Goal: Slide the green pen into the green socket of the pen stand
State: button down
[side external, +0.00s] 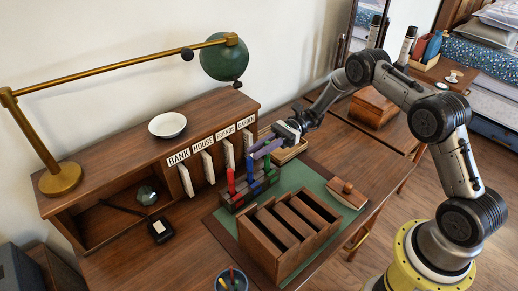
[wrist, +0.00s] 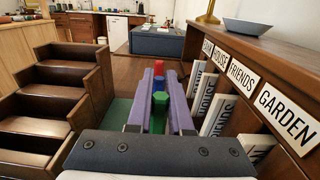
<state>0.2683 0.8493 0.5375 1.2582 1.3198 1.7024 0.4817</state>
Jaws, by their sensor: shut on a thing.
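The dark wooden pen stand (side external: 238,203) is on the green desk mat. A red pen (side external: 231,181) stands upright at its left end and a blue pen (side external: 249,170) in its middle. My gripper (side external: 262,148), with purple fingers, is over the stand's right end, shut on the green pen (side external: 267,162). In the wrist view the green pen's six-sided top (wrist: 160,101) is between the fingers, with the blue top (wrist: 159,84) and red top (wrist: 159,66) in line beyond. The pen looks about upright; its lower end and green socket are hidden, so I cannot tell how deep it sits.
A stepped wooden file box (side external: 290,225) stands in front of the stand. Behind are labelled letter slots (side external: 212,143) with white envelopes. A wooden blotter (side external: 346,193) lies at the right. A brass lamp (side external: 130,70) arches over the back left. Green mat (side external: 313,177) shows bare at right.

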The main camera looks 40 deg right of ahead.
jog(key=shift+r, duration=1.35)
jog(key=shift+f, duration=1.45)
dwell(0.6)
jog(key=c, duration=0.8)
grip_release()
jog(key=shift+f, duration=0.1)
jog(key=shift+o, duration=0.2)
jog(key=d, duration=1.4)
jog(key=shift+w+a, duration=0.1)
